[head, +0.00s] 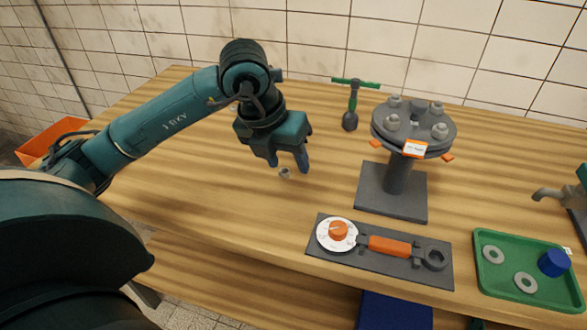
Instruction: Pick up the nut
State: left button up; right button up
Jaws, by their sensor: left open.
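In the head view a small grey nut (285,173) lies on the wooden bench, left of the middle of the picture. My left gripper (288,164) points down over it, with its fingers apart. The fingertips are very close to the nut, and I cannot tell whether they touch it. Nothing shows between the fingers above the nut. My right gripper is not in view.
A grey flange stand (393,187) with bolts on top stands right of the nut. A green-handled tool (353,101) stands behind. A dark mat (325,253) holds an orange dial and wrench in front. A green tray (508,297) with washers is at right.

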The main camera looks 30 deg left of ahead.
pick_arm(q)
jog(key=n+y, duration=0.1)
jog(key=y, duration=0.1)
send_near(283, 167)
jog(key=shift+s+d+f+t, duration=0.2)
jog(key=shift+s+f, duration=0.2)
jog(key=shift+f, duration=0.15)
jog(key=shift+s+d+f+t, duration=0.15)
jog(key=shift+s+f, duration=0.2)
jog(key=shift+f, duration=0.25)
jog(key=shift+w+p+x, duration=0.15)
jog(key=shift+p+x, duration=0.05)
jog(key=shift+x, duration=1.3)
jog(key=shift+w+p+x, duration=0.15)
jog(key=shift+x, duration=1.35)
jog(key=shift+d+r, duration=0.1)
jog(key=shift+r, duration=0.05)
jog(key=shift+c, duration=0.2)
grip_shut()
